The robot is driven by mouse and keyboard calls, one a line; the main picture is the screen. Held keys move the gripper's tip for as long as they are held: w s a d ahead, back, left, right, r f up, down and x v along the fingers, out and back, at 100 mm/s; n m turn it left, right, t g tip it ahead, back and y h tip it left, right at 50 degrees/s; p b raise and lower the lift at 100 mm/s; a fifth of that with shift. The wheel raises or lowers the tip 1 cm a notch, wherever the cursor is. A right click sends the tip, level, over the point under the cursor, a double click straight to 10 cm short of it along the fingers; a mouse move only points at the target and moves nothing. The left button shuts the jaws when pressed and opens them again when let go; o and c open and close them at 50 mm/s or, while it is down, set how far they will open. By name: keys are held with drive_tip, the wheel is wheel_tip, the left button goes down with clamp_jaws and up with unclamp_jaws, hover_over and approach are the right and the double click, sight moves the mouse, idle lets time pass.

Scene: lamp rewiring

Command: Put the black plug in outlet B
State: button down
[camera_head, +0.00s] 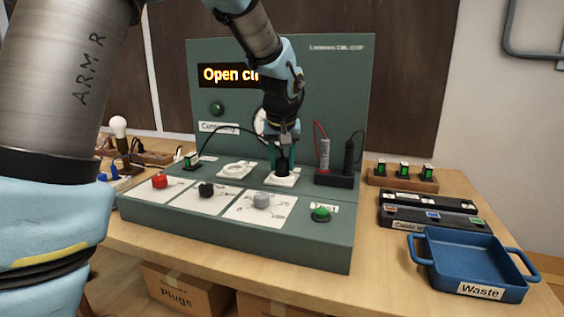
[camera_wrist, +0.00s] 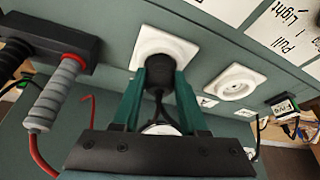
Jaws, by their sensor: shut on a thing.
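The black plug (camera_wrist: 157,78) is between the green fingers of my gripper (camera_wrist: 160,85), which are shut on it, with its cord trailing back toward the wrist. The plug's front end is at the face of a white outlet (camera_wrist: 183,47); I cannot see whether its pins are fully in. In the head view my gripper (camera_head: 282,150) points down over this right-hand outlet (camera_head: 281,180). A second white outlet (camera_head: 236,171) to its left is empty, and it also shows in the wrist view (camera_wrist: 236,84). I cannot read which outlet is marked B.
A display (camera_head: 228,75) reads "Open ci…", partly hidden by my arm. The console (camera_head: 300,240) carries several knobs and a green button (camera_head: 320,214). A blue Waste tray (camera_head: 445,277) sits at right.

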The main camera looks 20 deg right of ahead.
drive_tip(key=shift+f, duration=0.3)
drive_tip(key=shift+c, duration=1.8)
unclamp_jaws()
